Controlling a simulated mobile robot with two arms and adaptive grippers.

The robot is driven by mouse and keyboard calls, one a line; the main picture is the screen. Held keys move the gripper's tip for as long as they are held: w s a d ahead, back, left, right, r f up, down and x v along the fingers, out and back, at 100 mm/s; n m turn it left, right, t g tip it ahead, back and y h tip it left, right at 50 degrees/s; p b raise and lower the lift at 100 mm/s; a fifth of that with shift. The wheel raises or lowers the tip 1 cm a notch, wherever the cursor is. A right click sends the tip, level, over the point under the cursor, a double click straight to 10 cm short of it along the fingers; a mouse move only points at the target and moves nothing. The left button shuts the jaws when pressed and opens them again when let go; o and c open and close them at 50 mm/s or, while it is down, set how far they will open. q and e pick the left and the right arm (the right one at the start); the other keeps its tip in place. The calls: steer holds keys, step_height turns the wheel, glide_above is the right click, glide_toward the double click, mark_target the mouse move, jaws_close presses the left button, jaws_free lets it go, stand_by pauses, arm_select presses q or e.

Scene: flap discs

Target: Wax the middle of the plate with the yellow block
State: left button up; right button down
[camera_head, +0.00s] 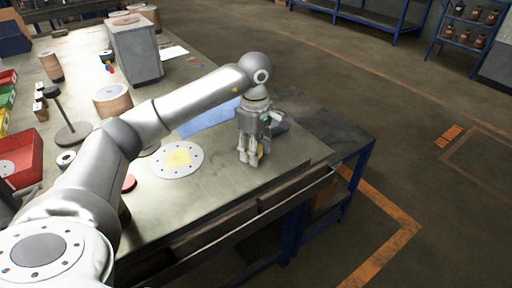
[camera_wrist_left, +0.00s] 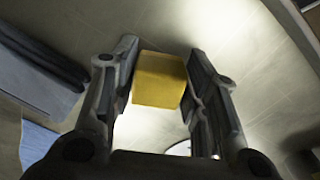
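The plate (camera_head: 163,172) is a round pale disc with small holes around its rim, lying on the table left of my left gripper. My left gripper (camera_head: 251,161) points down over the table's right part, apart from the plate. The yellow block (camera_wrist_left: 160,80) sits between its two fingers in the left wrist view, with a finger against each side. In the head view the fingers hide most of the block. I cannot tell how high it is above the table. My right gripper is not in view.
A blue sheet (camera_head: 208,118) lies behind the plate. A red disc (camera_head: 129,184) lies at its left. A wooden cylinder (camera_head: 113,101), a stand (camera_head: 72,134), a grey box (camera_head: 137,54) and red bins (camera_head: 24,160) occupy the left and back. The table's front right is clear.

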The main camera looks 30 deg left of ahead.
arm_select(q)
steer(key=shift+s+f+p, duration=0.2)
steer(key=shift+f+p, duration=0.1)
steer(key=shift+f, duration=0.05)
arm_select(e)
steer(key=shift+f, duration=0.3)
